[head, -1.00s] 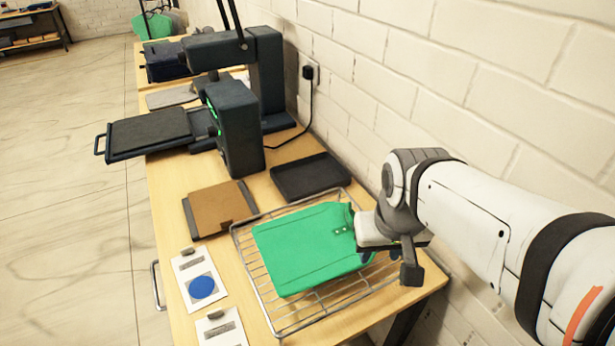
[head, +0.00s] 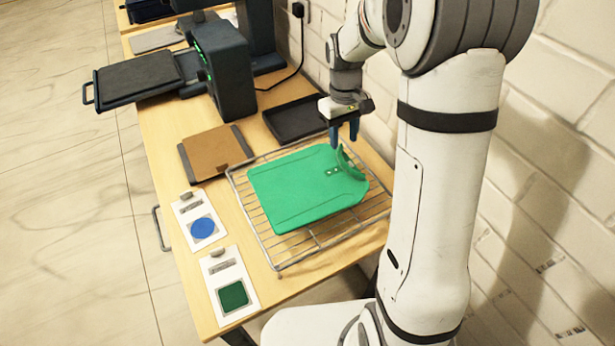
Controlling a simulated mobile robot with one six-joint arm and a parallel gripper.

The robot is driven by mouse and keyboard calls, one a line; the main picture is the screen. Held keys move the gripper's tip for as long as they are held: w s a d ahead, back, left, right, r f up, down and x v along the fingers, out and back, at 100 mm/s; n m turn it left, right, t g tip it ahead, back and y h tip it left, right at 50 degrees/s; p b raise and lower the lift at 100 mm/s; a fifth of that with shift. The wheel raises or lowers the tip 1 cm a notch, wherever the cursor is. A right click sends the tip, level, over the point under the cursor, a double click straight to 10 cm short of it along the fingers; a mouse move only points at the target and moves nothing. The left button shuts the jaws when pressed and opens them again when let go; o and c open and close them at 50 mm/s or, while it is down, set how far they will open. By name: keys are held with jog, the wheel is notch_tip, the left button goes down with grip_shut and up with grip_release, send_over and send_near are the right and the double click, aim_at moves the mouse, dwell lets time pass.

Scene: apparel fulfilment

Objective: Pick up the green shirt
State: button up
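The green shirt (head: 300,188) lies folded and flat on a wire rack (head: 272,248) on the wooden table. Its collar end, with small buttons, is at the upper right and stands slightly raised. My gripper (head: 345,142) points down at the collar end, with a gap showing between its two blue fingers. The fingertips are at or just above the collar; I cannot tell whether they touch it. Nothing shows held between them.
A brown folded item (head: 213,152) and an empty black tray (head: 296,120) lie behind the rack. A dark press machine (head: 225,65) stands farther back. A brick wall bounds the right.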

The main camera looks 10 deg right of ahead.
aim_at(344, 161)
jog(key=f, duration=0.4)
jog(key=s+f+p, duration=0.1)
jog(key=f, duration=0.2)
jog(key=shift+d, duration=0.25)
jog(key=shift+c, duration=0.3)
grip_shut()
